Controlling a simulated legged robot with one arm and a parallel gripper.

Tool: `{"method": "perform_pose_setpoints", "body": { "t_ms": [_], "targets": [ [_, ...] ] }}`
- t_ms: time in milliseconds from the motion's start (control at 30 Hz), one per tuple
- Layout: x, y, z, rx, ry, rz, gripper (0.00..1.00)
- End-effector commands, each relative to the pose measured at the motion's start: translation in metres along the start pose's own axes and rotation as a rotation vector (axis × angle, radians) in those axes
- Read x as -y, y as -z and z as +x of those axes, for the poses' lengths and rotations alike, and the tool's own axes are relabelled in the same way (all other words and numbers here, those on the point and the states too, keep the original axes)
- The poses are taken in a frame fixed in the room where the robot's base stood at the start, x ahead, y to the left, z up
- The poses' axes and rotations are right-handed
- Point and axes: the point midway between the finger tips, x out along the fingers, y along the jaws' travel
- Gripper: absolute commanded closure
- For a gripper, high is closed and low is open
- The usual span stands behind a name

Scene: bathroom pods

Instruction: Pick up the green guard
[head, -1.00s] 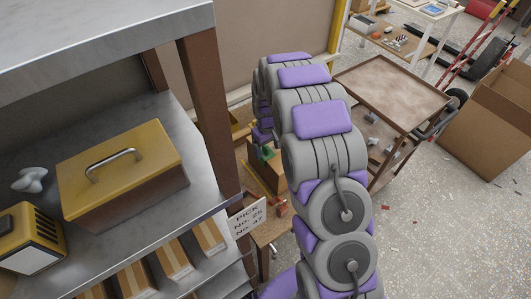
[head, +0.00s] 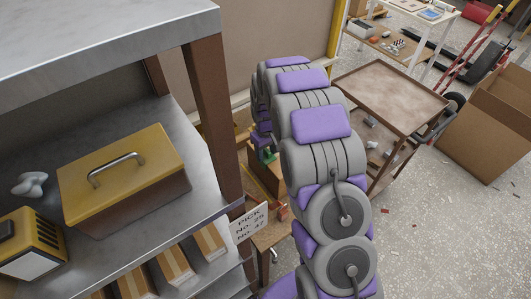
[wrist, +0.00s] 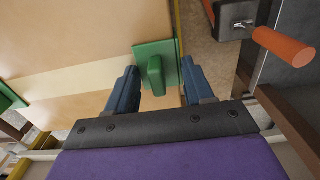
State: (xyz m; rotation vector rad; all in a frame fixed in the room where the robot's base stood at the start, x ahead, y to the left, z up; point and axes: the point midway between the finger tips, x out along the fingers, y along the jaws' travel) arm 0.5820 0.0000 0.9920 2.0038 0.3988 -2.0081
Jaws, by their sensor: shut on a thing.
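The green guard (wrist: 155,69) is a flat green plate with a raised block in the middle. In the wrist view it lies against the edge of a taped cardboard box (wrist: 80,60). My gripper (wrist: 160,66) has its two blue fingers on either side of the raised block and is shut on the guard. The finger contact itself is not clear to see. A second green piece (wrist: 8,98) shows at the left edge of the wrist view. In the head view a small green piece (head: 266,155) shows behind my arm, which hides the gripper.
A metal shelf (head: 150,105) with a yellow-brown toolbox (head: 120,165) stands close on the left. A brown cart (head: 390,90) stands to the right of my arm. An orange handle (wrist: 284,46) is at the wrist view's upper right.

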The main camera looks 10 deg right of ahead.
Motion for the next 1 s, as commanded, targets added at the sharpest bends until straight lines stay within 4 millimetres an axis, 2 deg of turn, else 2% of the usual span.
{"method": "perform_pose_setpoints", "body": {
  "t_ms": [300,1000],
  "targets": [
    [0.000,0.000,-0.036,-0.002,-0.001,-0.001,0.77],
    [0.072,-0.070,-0.043,0.001,0.000,-0.003,0.77]
  ]
}}
